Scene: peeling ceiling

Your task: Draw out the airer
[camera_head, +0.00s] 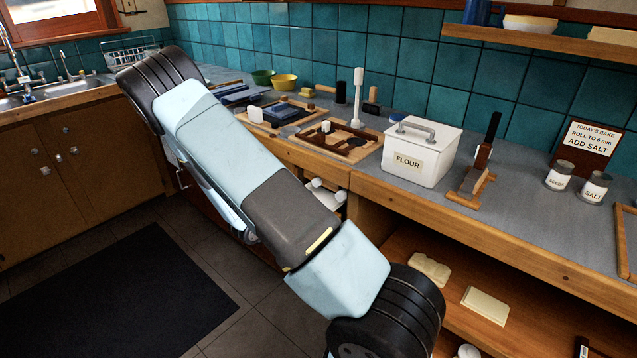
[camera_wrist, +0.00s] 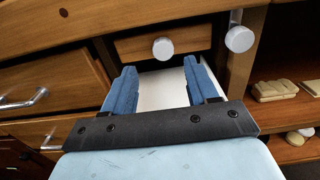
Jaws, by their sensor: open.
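Two white round knobs show under the counter in the wrist view. One knob (camera_wrist: 163,48) sits on a small wooden front, and the other knob (camera_wrist: 239,38) stands out to the right of it. I cannot tell which belongs to the airer; no rails are visible. My gripper (camera_wrist: 160,70) is open, its two blue fingers pointing at the small front, with the first knob beyond and between their tips. Nothing is clasped. A white surface (camera_wrist: 162,90) shows between the fingers. The knobs show partly past my arm in the head view (camera_head: 317,183); my gripper is hidden there.
Wooden drawers with metal handles (camera_wrist: 25,101) lie to the left. An open shelf (camera_wrist: 285,70) with pale blocks is to the right. The counter (camera_head: 480,205) above holds a flour tin (camera_head: 418,155), trays and cans. The floor by the dark mat (camera_head: 110,300) is clear.

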